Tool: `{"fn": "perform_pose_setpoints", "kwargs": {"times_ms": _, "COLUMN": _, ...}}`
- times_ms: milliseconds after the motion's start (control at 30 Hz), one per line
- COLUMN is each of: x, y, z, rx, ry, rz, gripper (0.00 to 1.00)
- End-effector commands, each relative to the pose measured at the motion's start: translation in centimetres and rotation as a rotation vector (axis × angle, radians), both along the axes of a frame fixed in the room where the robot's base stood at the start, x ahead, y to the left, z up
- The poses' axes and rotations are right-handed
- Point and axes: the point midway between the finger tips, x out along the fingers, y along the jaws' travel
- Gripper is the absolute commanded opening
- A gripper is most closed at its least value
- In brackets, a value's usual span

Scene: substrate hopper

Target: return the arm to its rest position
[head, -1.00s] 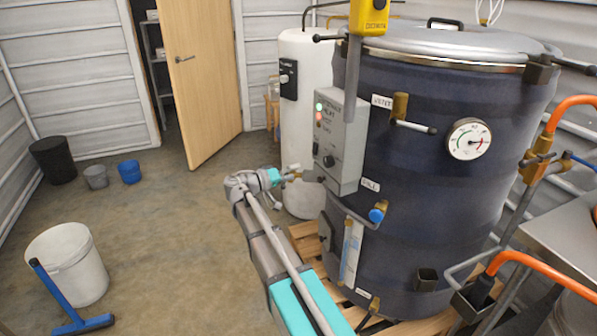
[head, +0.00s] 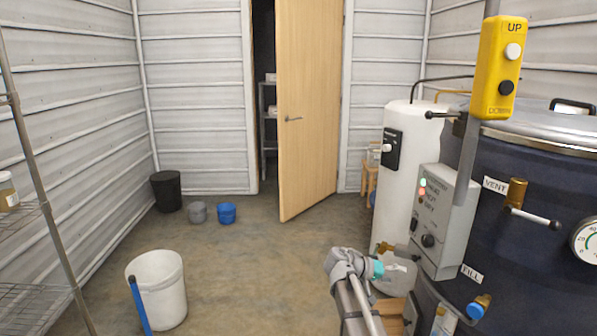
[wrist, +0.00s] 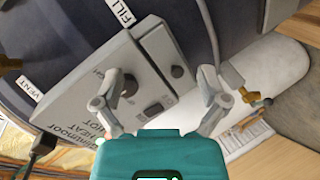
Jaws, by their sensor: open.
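My gripper (wrist: 166,85) shows in the wrist view with its two grey fingers spread apart and nothing between them. The grey control box (wrist: 135,85) of the dark vessel lies behind the fingers; I cannot tell the exact gap. In the head view my arm (head: 352,290) reaches up from the bottom edge. Its wrist end is in front of the white cylinder (head: 403,165) and left of the control box (head: 447,220). The gripper is hard to make out in that view.
The dark vessel (head: 530,245) stands close on the right, with projecting valves and a yellow pendant (head: 498,68). A white bucket (head: 160,290) and a wire rack (head: 30,215) are at left. A wooden door (head: 308,100) stands ajar behind.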

Motion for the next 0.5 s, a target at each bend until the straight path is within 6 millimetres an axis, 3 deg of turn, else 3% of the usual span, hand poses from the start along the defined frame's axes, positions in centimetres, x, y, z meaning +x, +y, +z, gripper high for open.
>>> {"fn": "perform_pose_setpoints", "kwargs": {"times_ms": 33, "x": -1.5, "y": 0.0, "z": -1.0, "rx": 0.058, "ry": 0.025, "rz": 0.002, "gripper": 0.93}}
{"fn": "perform_pose_setpoints", "kwargs": {"times_ms": 267, "x": -6.0, "y": 1.1, "z": -5.5, "rx": 0.332, "ry": 0.14, "rz": 0.035, "gripper": 0.93}}
{"fn": "perform_pose_setpoints", "kwargs": {"times_ms": 500, "x": -10.6, "y": 3.8, "z": -9.1, "rx": 0.619, "ry": 0.238, "rz": 0.099, "gripper": 0.93}}
